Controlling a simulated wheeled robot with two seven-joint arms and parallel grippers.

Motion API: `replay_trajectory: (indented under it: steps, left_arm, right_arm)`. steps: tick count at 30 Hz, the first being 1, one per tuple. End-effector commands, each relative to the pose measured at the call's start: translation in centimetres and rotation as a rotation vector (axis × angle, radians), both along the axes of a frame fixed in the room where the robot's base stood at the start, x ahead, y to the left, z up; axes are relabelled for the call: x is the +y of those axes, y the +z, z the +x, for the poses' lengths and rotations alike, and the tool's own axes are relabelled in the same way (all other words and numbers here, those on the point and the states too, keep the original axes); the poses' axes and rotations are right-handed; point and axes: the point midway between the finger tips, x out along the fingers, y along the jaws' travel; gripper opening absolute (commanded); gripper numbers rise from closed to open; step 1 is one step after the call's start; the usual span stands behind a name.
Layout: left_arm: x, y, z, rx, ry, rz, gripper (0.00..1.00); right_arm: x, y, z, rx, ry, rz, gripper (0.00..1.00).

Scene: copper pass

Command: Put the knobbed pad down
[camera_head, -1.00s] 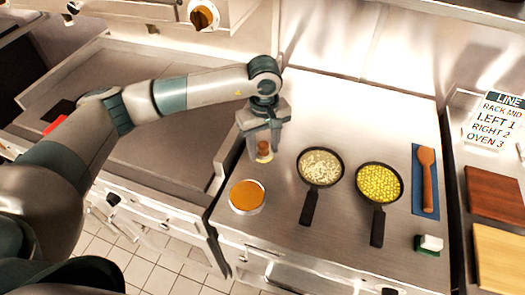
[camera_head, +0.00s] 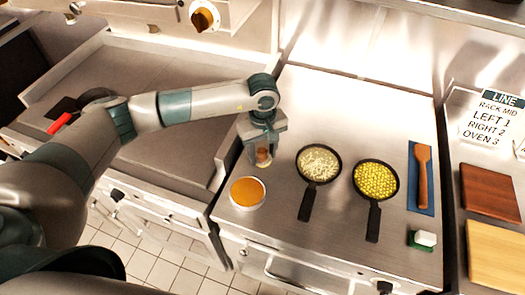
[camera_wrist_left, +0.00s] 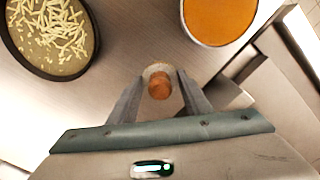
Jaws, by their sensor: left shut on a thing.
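The knobbed pad shows a round brown wooden knob above a pale disc (camera_head: 263,160). My left gripper (camera_head: 264,155) points down and is shut on its knob, at the left part of the steel counter. In the left wrist view the knob (camera_wrist_left: 159,86) sits between the two fingertips (camera_wrist_left: 160,92), with the pale rim of the pad behind it. The pad is at or just above the counter; I cannot tell whether it touches. My right gripper does not show.
A round pot of orange contents (camera_head: 247,193) stands close in front of the pad. A pan of pale strips (camera_head: 318,164) and a pan of yellow pieces (camera_head: 376,180) lie to the right. A wooden spoon (camera_head: 423,170) rests on a blue mat.

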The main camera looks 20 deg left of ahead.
Motion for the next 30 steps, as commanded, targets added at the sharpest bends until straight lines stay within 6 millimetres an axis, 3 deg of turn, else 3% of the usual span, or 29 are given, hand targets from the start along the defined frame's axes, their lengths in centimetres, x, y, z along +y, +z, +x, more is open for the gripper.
replay_trajectory:
  steps: [9,10,12,27,30]
  left_arm:
    - [0.0,-0.4,0.0,0.0,0.0,0.0,0.22]
    - [0.0,-0.3,0.0,0.0,0.0,0.0,0.49]
    - [0.0,-0.3,0.0,0.0,0.0,0.0,0.63]
    - [0.0,0.2,0.0,0.0,0.0,0.0,0.63]
    - [-0.1,0.9,0.1,-0.003,-0.001,-0.002,0.63]
  right_arm:
    - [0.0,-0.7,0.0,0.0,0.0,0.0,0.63]
    - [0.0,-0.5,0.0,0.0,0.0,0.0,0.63]
    - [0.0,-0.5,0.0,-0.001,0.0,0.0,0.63]
    - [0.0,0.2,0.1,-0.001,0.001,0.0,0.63]
    - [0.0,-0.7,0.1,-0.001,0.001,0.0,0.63]
